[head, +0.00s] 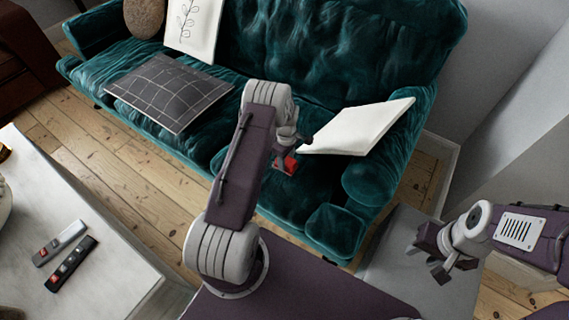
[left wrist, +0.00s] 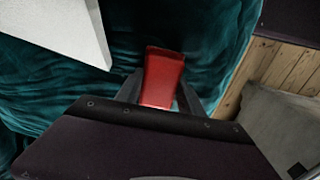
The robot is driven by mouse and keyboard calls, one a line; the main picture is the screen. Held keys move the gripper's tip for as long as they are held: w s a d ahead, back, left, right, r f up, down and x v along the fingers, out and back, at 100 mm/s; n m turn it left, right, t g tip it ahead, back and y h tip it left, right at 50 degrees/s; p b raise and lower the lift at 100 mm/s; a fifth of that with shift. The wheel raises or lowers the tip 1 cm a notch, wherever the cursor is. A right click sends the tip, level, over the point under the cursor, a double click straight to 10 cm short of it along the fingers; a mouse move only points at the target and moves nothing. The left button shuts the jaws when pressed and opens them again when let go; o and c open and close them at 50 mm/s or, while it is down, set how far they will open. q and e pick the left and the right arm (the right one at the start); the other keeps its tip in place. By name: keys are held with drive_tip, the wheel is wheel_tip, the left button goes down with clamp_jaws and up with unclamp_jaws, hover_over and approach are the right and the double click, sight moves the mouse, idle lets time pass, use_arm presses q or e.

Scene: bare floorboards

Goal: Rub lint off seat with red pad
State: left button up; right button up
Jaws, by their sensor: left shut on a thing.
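A teal velvet sofa (head: 310,200) fills the upper middle of the head view; its seat also shows in the left wrist view (left wrist: 215,40). My left gripper (head: 287,158) is over the right part of the seat, shut on a red pad (head: 289,167). In the left wrist view the red pad (left wrist: 162,75) sits between the two dark fingers and sticks out past them, over the teal fabric. Whether it touches the seat I cannot tell. I make out no lint in either view. My right gripper (head: 430,262) is open and empty at the lower right, apart from the sofa.
A white cushion (head: 360,126) leans at the sofa's right arm, close to my left gripper. A dark gridded cushion (head: 168,93) lies on the left seat, with a white leaf-print cushion (head: 193,28) behind. A pale table (head: 95,215) with two remotes (head: 68,265) stands at left.

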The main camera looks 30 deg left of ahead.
use_arm(q)
drive_tip(key=w+b, duration=0.2)
drive_tip(key=shift+w+d+f, duration=0.1)
drive_tip(key=shift+w+f, duration=0.25)
drive_tip(key=shift+w+r+b, duration=0.2)
drive_tip(key=shift+w+b, duration=0.1)
drive_tip(key=shift+b, duration=0.1)
drive_tip(key=shift+w+a, duration=0.2)
drive_tip(key=shift+a, duration=1.05)
drive_tip(key=s+p, duration=0.2)
drive_tip(key=shift+s+a+r+p, duration=0.1)
drive_tip(key=shift+s+r+p, duration=0.2)
drive_tip(key=shift+r, duration=0.1)
drive_tip(key=shift+s, duration=0.3)
drive_tip(key=shift+s+f+p, duration=0.2)
drive_tip(key=shift+s+p, duration=0.05)
drive_tip(key=shift+p, duration=0.1)
